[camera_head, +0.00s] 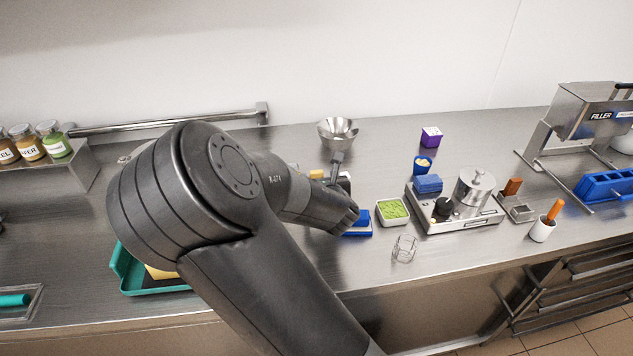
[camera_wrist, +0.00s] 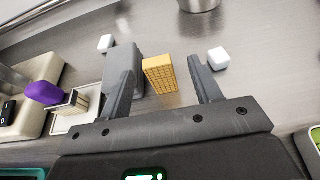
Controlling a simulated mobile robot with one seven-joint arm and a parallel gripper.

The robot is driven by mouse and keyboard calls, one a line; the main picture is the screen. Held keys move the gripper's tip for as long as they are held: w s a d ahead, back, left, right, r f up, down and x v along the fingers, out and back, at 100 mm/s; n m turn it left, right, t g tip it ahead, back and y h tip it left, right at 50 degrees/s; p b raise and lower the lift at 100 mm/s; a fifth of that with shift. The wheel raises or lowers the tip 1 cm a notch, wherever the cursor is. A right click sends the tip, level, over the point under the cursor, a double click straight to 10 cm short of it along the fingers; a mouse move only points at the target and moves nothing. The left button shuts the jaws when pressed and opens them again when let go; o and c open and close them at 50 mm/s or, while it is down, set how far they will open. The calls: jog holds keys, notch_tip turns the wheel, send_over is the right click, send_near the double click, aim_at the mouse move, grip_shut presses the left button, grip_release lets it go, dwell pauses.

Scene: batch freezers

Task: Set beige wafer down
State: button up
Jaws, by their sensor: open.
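The beige wafer (camera_wrist: 160,75), a yellow-tan block with a grid pattern, shows in the wrist view. It appears to stand on edge on the steel counter. My gripper (camera_wrist: 163,62) is open, with one finger on each side of the wafer as seen from the wrist. A clear gap shows between the wafer and the right finger. The left finger is nearer, and I cannot tell whether it touches. In the head view my arm hides most of the gripper, and I cannot make out the wafer with certainty.
A grey block (camera_wrist: 124,60) is beside the left finger. White cubes (camera_wrist: 219,58) lie near both sides.

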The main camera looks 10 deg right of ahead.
aim_at(317, 175)
jog(key=x, duration=0.4)
jog(key=shift+a, duration=0.2)
jog(key=shift+s, duration=0.1)
jog(key=c, duration=1.1)
